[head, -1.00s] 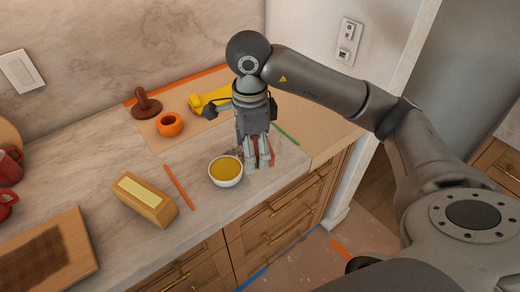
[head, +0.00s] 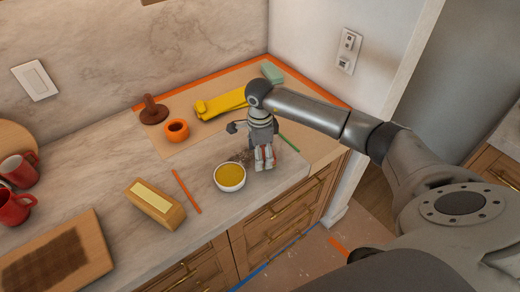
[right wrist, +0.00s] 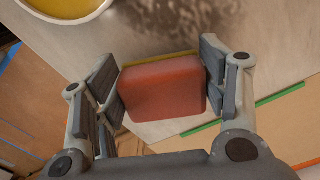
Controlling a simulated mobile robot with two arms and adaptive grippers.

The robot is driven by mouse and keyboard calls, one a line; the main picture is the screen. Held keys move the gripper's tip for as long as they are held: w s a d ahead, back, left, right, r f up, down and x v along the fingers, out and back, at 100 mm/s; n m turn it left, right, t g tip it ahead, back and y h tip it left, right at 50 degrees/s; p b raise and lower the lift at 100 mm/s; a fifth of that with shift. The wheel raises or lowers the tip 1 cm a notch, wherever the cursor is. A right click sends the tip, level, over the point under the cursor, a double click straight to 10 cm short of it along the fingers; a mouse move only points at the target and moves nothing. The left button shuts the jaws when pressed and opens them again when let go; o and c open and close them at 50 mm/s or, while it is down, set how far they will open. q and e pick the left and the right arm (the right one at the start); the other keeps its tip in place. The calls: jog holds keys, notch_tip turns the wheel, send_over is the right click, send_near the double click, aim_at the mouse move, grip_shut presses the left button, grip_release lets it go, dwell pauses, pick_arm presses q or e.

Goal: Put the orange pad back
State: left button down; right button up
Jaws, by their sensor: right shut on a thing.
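The orange pad (right wrist: 165,88), a reddish-orange block with a thin yellow layer along its far edge, sits between the two fingers of my right gripper (right wrist: 164,82) in the right wrist view. The gripper is shut on it. In the head view, my right gripper (head: 264,160) points down at the counter, just right of the white bowl. There the fingers mostly hide the pad. I cannot tell whether the pad touches the counter. My left gripper is not in view.
The bowl with yellow contents (head: 230,177) stands close left of the gripper, beside a dark smudge (head: 240,157). Behind are a yellow tool (head: 222,103), an orange ring-shaped pot (head: 175,130) and a teal block (head: 272,72). The counter's front edge is near.

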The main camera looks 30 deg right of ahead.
jog(key=shift+f, duration=0.15)
jog(key=shift+f, duration=0.1)
jog(key=shift+f+b, duration=0.15)
jog(key=shift+b, duration=0.15)
jog(key=o, duration=0.9)
